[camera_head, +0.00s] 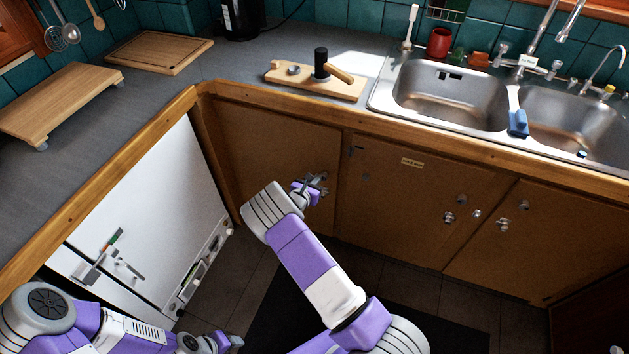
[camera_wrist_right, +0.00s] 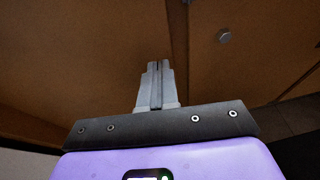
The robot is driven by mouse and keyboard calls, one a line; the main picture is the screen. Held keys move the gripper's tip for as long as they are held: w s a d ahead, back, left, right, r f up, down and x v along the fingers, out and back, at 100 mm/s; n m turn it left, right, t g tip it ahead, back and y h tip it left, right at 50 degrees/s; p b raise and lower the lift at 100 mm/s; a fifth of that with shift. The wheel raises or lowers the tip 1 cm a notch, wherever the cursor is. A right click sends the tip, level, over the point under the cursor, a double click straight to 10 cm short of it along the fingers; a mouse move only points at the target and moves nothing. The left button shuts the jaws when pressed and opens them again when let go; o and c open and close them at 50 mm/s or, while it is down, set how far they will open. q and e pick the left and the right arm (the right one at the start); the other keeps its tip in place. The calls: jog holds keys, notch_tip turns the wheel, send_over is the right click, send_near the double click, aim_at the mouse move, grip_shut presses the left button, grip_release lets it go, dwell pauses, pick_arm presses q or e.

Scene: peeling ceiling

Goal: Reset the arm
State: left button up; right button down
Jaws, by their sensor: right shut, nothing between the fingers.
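My right arm reaches up through the middle of the head view. Its gripper (camera_head: 318,186) is in front of the brown cabinet doors below the counter. In the right wrist view the two fingers of this gripper (camera_wrist_right: 157,66) are shut together with nothing between them. A cabinet door (camera_wrist_right: 90,45) fills most of the view behind them. My left arm is folded low at the left of the head view. Its gripper (camera_head: 236,342) is partly seen at the bottom edge, and its fingers are too small to judge.
The counter (camera_head: 70,195) runs along the left and back. On it are a cutting board (camera_head: 160,50), a raised wooden board (camera_head: 60,100) and a wooden block with a black knob (camera_head: 318,82). A double sink (camera_head: 450,95) is at right. A white appliance door (camera_head: 150,220) stands left. Floor is open at lower middle.

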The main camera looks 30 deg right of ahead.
jog(key=shift+v, duration=1.05)
jog(key=shift+d+f, duration=0.1)
jog(key=s+a+f+m+g+y, duration=0.3)
jog(key=s+f+m+g, duration=0.3)
jog(key=s, duration=0.5)
jog(key=s+a+f+m+g+y, duration=0.2)
jog(key=s+f+m+g+y, duration=0.1)
jog(key=s+f, duration=0.55)
jog(key=s+a+m+g+y, duration=0.1)
jog(key=s+a+m+y, duration=0.65)
jog(key=s+a, duration=0.4)
jog(key=a+r+m+t+y, duration=0.2)
jog(key=a+r+m, duration=0.3)
jog(key=a+m, duration=0.3)
jog(key=m, duration=0.3)
jog(key=shift+s+a+r+t+y, duration=0.25)
jog(key=shift+a+t+y, duration=0.05)
jog(key=shift+t+y, duration=0.1)
